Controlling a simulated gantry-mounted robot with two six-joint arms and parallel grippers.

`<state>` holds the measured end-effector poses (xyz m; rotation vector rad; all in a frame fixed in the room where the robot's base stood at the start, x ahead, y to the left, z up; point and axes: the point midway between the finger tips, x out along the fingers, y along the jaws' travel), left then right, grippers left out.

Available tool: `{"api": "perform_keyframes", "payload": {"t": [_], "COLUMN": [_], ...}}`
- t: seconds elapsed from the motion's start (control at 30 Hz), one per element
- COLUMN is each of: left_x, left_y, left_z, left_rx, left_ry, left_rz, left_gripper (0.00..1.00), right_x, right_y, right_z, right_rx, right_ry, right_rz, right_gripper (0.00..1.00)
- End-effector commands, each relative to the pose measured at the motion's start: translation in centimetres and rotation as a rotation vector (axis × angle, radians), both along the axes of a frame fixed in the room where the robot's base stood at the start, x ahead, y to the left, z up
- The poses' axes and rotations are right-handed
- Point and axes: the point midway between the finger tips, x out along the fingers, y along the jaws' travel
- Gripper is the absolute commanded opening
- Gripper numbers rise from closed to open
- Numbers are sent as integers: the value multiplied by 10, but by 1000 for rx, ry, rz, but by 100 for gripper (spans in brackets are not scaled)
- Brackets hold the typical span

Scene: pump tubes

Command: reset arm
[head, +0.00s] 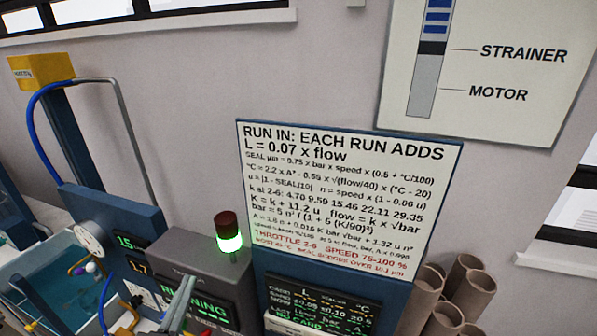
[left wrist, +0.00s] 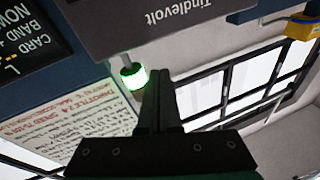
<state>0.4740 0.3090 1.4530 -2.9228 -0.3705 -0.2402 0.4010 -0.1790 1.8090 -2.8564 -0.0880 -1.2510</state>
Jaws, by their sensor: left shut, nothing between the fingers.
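My left gripper (head: 182,296) shows at the bottom of the head view as slim grey fingers in front of the grey control box (head: 190,268). In the left wrist view its dark fingers (left wrist: 158,88) are together, with nothing between them. In that view the fingertips point at the lit green lamp and the underside of the box marked Tindlevolt (left wrist: 150,22). The gap between fingers and box cannot be told. My right gripper is in neither view.
A green-lit beacon (head: 229,241) stands on the box. Behind are a run-in formula board (head: 345,200) and a display (head: 325,300). Brown tubes (head: 468,285) stand at right. A water tank (head: 40,275), gauge (head: 92,236) and blue hose (head: 33,125) are at left.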

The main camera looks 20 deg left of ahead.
Motion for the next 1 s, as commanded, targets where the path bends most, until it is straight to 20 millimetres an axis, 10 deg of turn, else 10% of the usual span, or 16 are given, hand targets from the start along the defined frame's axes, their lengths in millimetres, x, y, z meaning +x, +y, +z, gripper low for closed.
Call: {"api": "perform_keyframes", "payload": {"t": [0.3, 0.5, 1.0], "left_x": [-12, -70, -73], "left_y": [-96, -128, -129], "left_z": [273, 378, 375], "left_rx": [8, -32, -90], "left_ry": [-495, -703, -654], "left_rz": [-225, -332, -370], "left_gripper": [0, 0, 0], "right_x": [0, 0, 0], "right_y": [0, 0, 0], "right_z": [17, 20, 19], "right_rx": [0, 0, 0], "right_ry": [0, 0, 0], "right_rz": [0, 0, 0], "right_gripper": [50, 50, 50]}}
